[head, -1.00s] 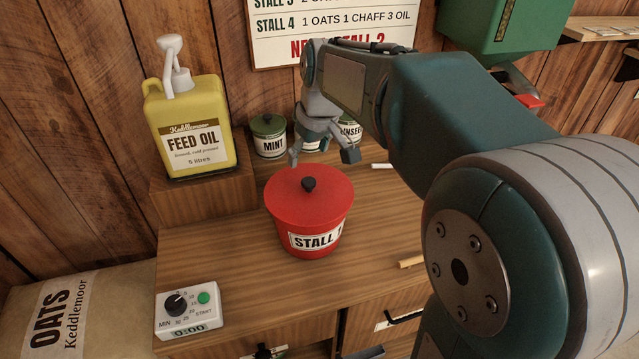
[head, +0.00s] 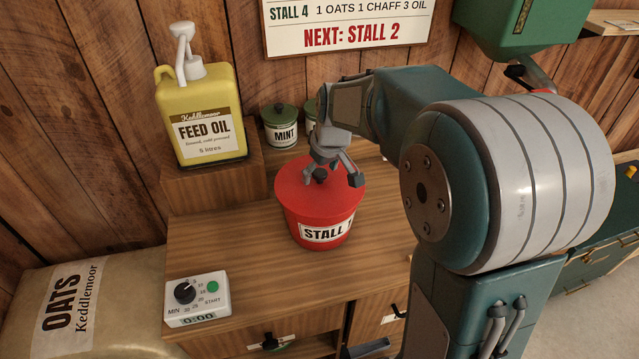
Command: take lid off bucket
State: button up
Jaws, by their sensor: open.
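The red bucket (head: 303,230) stands upright on the wooden cabinet top, with a label reading STALL and a number I cannot make out. Its red lid (head: 299,196) sits on it, with a dark round knob (head: 319,174) in the middle. My gripper (head: 333,180) is open and points down over the lid, its fingers spread around or just beside the knob. One finger is left of the knob and one is to its right. I cannot tell whether any finger touches the knob or the lid.
A yellow feed oil jug (head: 203,120) stands on a raised wooden block at the left. A mint tin (head: 281,127) is behind the bucket. A white timer (head: 197,299) lies at the front left. The cabinet top (head: 250,265) in front of the bucket is clear.

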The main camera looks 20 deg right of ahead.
jog(key=shift+w+a+f, duration=0.1)
jog(key=shift+f, duration=0.4)
jog(key=shift+c, duration=0.4)
grip_shut()
